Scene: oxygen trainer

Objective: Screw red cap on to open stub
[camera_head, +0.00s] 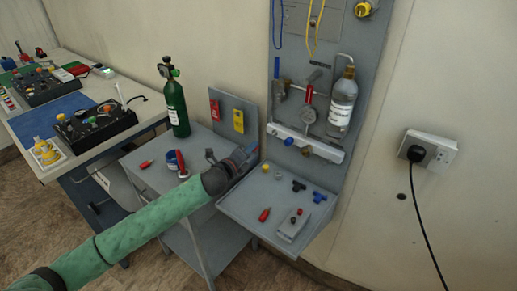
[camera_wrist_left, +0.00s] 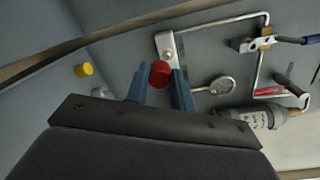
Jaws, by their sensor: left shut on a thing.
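The red cap (camera_wrist_left: 159,73) shows in the left wrist view between the two blue fingers of my left gripper (camera_wrist_left: 160,86), which is shut on it. In the head view my left gripper (camera_head: 248,151) is beside the left end of the white manifold bar (camera_head: 318,147); the cap cannot be made out there. The manifold (camera_wrist_left: 170,46) lies just beyond the cap in the wrist view. A small round fitting on it, perhaps the open stub, shows near the cap's edge. I cannot tell whether cap and stub touch. My right gripper is in neither view.
A grey tray (camera_head: 240,204) below the panel holds small fittings, a red-handled tool (camera_head: 264,215) and a grey box (camera_head: 294,225). A white-labelled cylinder (camera_head: 342,103) and a gauge (camera_head: 309,115) are above the manifold. A green cylinder (camera_head: 176,107) stands on the left cart.

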